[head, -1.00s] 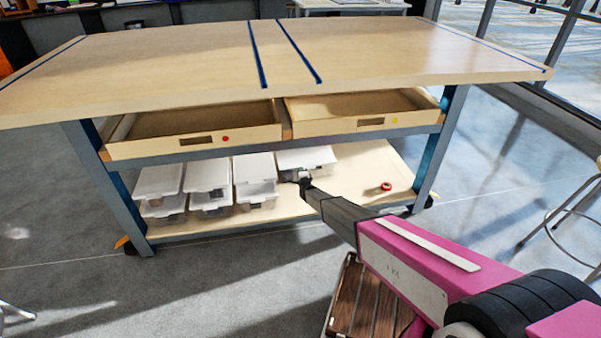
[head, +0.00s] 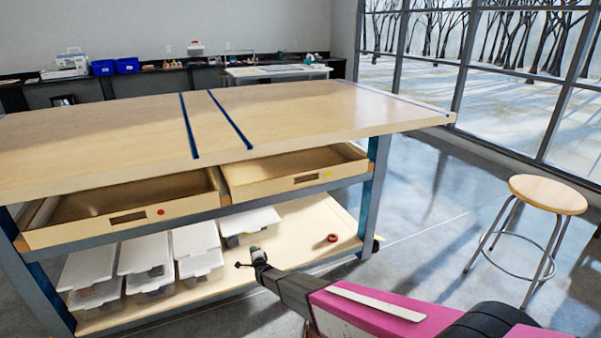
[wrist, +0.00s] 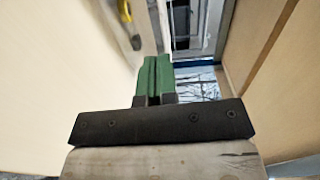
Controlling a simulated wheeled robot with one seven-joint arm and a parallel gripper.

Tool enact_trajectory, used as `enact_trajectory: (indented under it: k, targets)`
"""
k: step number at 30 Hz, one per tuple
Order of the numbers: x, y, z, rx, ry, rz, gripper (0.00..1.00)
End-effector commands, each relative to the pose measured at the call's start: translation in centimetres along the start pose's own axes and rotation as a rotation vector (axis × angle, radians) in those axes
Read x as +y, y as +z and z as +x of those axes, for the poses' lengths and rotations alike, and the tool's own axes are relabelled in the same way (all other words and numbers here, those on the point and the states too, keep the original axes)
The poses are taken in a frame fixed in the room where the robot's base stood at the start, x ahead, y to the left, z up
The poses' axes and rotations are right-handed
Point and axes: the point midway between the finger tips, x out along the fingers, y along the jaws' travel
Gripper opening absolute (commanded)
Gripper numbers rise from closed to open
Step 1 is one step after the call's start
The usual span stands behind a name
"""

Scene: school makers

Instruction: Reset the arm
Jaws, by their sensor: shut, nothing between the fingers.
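My gripper (head: 249,264) is at the end of my pink and black arm, in front of the workbench's lower shelf in the head view. In the wrist view its two green fingers (wrist: 154,78) are together with nothing between them. The fingertips point between pale wooden surfaces on both sides. No object is held.
The workbench (head: 300,110) has two open drawers (head: 130,218). Lidded plastic bins (head: 145,255) and a red tape roll (head: 332,238) sit on its lower shelf (head: 300,225). A stool (head: 548,195) stands right. The floor between bench and stool is clear.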

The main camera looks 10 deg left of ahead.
Motion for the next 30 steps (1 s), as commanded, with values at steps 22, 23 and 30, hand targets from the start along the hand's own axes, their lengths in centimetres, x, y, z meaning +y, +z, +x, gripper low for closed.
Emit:
enact_trajectory:
  k: [22, 23, 30]
  targets:
    - [-15.6, -28.4, -25.5, -0.202, 0.948, -0.698, 0.00]
    - [-16.3, -29.1, -27.1, -0.231, 0.986, -0.716, 0.00]
    - [-21.4, -32.9, -41.0, -0.507, 1.242, -0.800, 0.00]
